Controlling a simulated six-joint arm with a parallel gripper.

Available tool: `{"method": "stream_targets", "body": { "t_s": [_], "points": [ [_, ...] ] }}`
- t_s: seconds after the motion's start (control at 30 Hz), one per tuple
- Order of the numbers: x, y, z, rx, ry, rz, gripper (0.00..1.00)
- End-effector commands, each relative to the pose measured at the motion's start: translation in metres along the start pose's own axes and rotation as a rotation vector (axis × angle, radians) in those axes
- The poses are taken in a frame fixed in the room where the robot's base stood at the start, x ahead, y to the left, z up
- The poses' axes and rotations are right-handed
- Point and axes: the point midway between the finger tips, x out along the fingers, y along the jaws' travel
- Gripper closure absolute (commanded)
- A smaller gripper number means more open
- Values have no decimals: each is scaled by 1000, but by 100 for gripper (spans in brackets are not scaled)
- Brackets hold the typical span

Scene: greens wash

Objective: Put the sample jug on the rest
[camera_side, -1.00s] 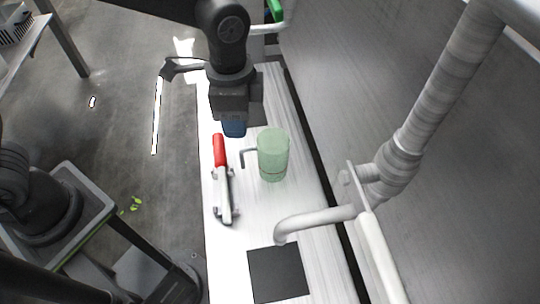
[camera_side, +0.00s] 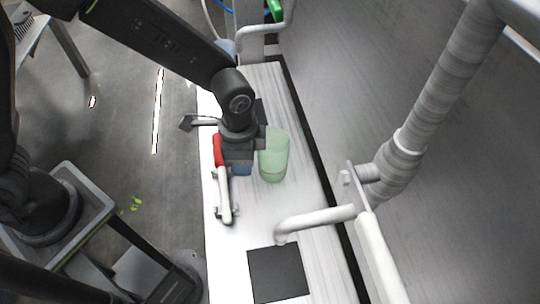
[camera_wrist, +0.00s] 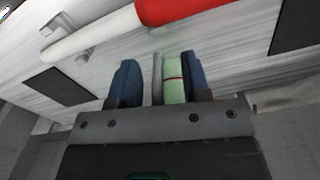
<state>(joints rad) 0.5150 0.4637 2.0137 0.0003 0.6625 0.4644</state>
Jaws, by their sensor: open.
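The sample jug (camera_side: 273,158) is a translucent green cup standing upright on the pale bench. Its grey handle (camera_wrist: 157,80) is hidden by my gripper in the side view. My gripper (camera_side: 241,169) is open, with blue fingertips at the jug's left, handle side. In the wrist view, the handle and a strip of the green jug (camera_wrist: 174,82) with a red line appear between the open fingers; I cannot tell their exact depth. A black square (camera_side: 278,273) lies flat on the bench's near end; I cannot tell whether it is the rest.
A red-and-white handled fitting (camera_side: 223,180) lies close left of the jug and gripper. A grey bent pipe (camera_side: 315,219) reaches over the bench between jug and black square. A metal wall (camera_side: 400,90) rises on the right. Another dark patch (camera_wrist: 300,27) shows in the wrist view.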

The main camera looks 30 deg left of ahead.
Motion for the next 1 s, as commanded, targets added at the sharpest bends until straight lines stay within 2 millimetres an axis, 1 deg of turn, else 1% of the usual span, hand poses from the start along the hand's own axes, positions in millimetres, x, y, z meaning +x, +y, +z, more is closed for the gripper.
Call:
{"method": "stream_targets", "body": {
  "t_s": [0.13,0.5,0.6,1.0],
  "points": [
    [0,0,0,0,0,0,57],
    [-1,0,0,0,0,0,92],
    [-1,0,0,0,0,0,100],
    [-1,0,0,0,1,0,100]
  ]
}}
